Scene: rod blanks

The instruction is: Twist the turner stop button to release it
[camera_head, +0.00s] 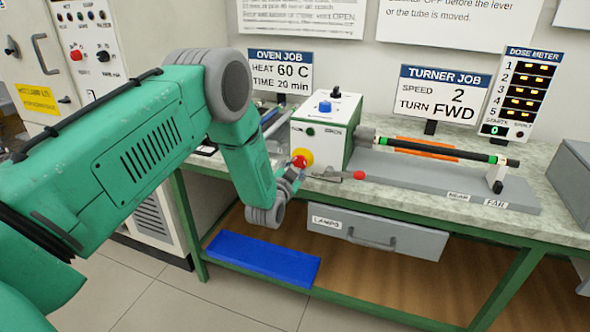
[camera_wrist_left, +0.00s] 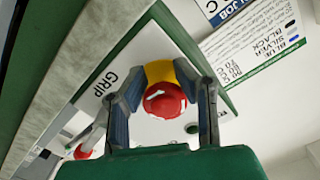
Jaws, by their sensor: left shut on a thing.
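The turner stop button is a red mushroom head on a yellow collar (camera_head: 304,156), on the front of the white and green turner box (camera_head: 318,143). My left gripper (camera_head: 296,166) reaches it from the left. In the left wrist view the red button (camera_wrist_left: 164,99) sits between the two fingers of the left gripper (camera_wrist_left: 163,105), with white arrow marks on its face. The fingers are closed in on its sides. The gripper hides part of the button in the head view. My right gripper is not in view.
A lever with a red knob (camera_head: 359,175) sticks out right of the button. A black rod (camera_head: 440,150) lies along the turner. A blue knob (camera_head: 325,107) tops the box. A grey LAMPS drawer (camera_head: 385,236) hangs below the bench.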

